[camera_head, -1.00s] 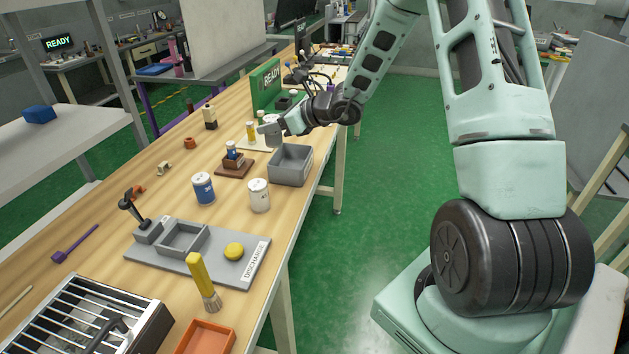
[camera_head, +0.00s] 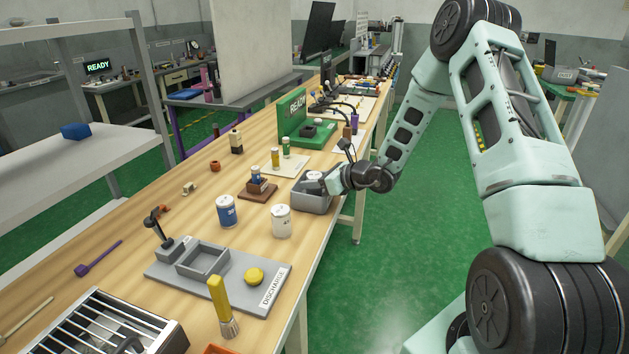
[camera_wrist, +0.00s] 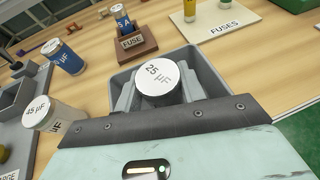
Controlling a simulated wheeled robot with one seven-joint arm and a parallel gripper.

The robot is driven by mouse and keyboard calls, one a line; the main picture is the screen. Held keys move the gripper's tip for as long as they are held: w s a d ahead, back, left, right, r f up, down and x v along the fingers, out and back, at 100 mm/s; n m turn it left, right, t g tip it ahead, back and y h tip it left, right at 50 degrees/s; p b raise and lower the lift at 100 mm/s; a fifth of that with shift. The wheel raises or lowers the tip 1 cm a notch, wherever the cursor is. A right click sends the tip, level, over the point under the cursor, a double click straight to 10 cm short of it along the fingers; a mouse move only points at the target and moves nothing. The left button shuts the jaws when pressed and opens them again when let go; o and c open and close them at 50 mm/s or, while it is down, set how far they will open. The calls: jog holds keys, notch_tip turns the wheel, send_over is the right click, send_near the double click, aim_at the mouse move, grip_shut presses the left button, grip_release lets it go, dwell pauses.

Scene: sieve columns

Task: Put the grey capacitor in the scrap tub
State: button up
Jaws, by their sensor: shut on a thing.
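My gripper (camera_head: 318,181) is shut on a grey capacitor (camera_wrist: 158,84) with a pale top marked 25 µF. The capacitor is upright between the two fingers. The grey scrap tub (camera_head: 311,204) stands near the table's right edge and also shows around the fingers in the wrist view (camera_wrist: 205,70). The capacitor and fingertips are within the tub's outline, at about rim height or lower. The capacitor's lower end is hidden, so I cannot tell if it touches the tub floor.
A pale capacitor (camera_head: 281,221) and a blue one (camera_head: 227,211) stand nearby. A brown fuse block (camera_head: 258,190) is left of the tub. A grey discharge fixture (camera_head: 218,275) lies closer, and a green READY panel (camera_head: 293,118) stands beyond.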

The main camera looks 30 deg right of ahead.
jog(key=shift+f, duration=0.15)
jog(key=o, duration=1)
jog(key=shift+o, duration=0.2)
